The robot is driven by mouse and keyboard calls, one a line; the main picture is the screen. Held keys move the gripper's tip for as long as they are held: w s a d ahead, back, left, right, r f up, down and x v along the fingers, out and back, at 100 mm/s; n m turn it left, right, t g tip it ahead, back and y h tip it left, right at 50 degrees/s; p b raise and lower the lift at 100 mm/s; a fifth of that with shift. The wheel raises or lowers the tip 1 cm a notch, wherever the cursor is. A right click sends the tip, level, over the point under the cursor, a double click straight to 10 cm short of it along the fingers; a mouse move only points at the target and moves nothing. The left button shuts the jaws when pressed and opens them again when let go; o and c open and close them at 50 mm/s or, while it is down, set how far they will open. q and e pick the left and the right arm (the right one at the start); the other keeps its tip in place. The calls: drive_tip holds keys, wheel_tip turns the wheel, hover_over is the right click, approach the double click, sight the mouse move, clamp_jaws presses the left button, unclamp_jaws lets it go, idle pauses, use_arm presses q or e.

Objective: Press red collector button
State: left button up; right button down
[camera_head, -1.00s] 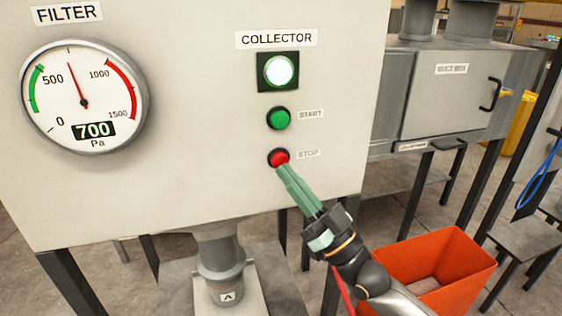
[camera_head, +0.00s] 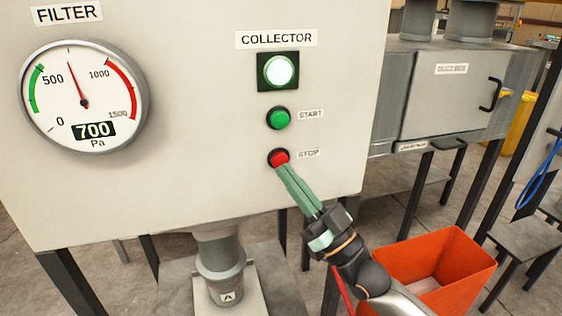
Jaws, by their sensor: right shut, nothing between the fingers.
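The red STOP button (camera_head: 279,157) sits in a dark ring on the pale collector panel (camera_head: 190,185), below the green START button (camera_head: 279,118). Above them, under the COLLECTOR label, a square indicator lamp (camera_head: 279,71) glows whitish green. My right gripper (camera_head: 284,168) has its green fingers shut and empty, with the tips at the lower edge of the red button. They overlap the button in the picture; I cannot tell whether they press it. My left gripper is not in view.
A round FILTER gauge (camera_head: 84,97) reads 700 Pa on the panel's left. An orange bin (camera_head: 440,268) stands below my right arm. A grey cabinet (camera_head: 455,90) with a black handle stands behind at right. A pipe (camera_head: 219,258) runs below the panel.

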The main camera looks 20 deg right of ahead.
drive_tip(key=shift+w, duration=0.45)
drive_tip(key=shift+w, duration=0.5)
idle(0.7)
drive_tip(key=shift+s, duration=0.95)
drive_tip(key=shift+p, duration=0.3)
drive_tip(key=s+p, duration=0.2)
drive_tip(key=s, duration=0.3)
drive_tip(key=shift+d, duration=0.1)
